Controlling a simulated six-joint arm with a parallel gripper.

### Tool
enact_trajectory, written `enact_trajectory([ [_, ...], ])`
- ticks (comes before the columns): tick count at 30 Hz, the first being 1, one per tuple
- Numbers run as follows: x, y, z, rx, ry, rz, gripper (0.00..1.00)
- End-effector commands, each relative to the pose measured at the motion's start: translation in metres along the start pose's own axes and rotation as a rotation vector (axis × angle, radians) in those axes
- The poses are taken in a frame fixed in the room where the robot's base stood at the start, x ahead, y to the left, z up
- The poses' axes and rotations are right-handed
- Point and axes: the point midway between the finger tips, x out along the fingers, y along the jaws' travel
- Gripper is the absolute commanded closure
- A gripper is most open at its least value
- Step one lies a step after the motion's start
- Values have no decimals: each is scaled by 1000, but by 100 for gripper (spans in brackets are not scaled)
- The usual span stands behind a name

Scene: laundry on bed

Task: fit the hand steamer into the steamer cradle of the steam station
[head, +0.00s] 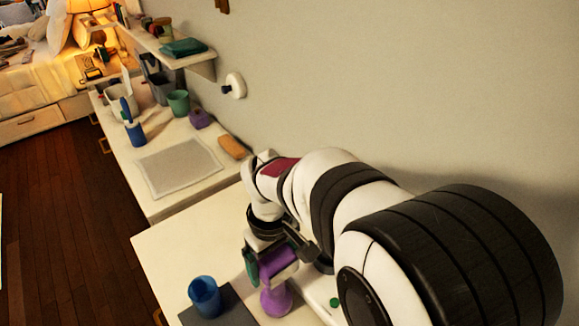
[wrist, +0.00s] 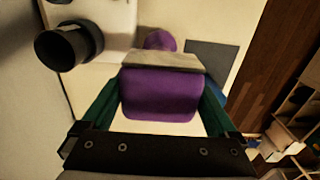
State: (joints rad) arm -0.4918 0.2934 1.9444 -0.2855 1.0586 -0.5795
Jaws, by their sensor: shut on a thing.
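The hand steamer (wrist: 160,95) is purple with a pale grey band across its far end in the wrist view. My gripper (head: 267,263) has green fingers and is shut on it, one finger on each side. In the head view a rounded purple part (head: 276,299) shows below the fingers; I cannot tell whether it touches the surface. The steam station (wrist: 115,25) looks like a white base at the top left of the wrist view. A black round cup on it (wrist: 68,46), seemingly the steamer cradle, stands left of the held steamer, apart from it.
A blue cup (head: 205,296) stands on a dark grey mat (head: 236,309) left of my gripper. A green button (head: 335,302) shows on a white surface at right. The wall is close behind my arm. White counter (head: 190,245) is clear beyond the mat.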

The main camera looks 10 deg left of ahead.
Motion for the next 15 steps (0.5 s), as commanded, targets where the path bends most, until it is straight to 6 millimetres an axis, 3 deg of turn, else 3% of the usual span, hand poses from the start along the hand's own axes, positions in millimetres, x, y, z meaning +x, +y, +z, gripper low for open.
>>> enact_trajectory([
  [3,10,0,0,1,1,0,100],
  [12,12,0,0,1,2,0,100],
  [13,13,0,0,1,1,0,5],
  [15,12,0,0,1,1,0,0],
])
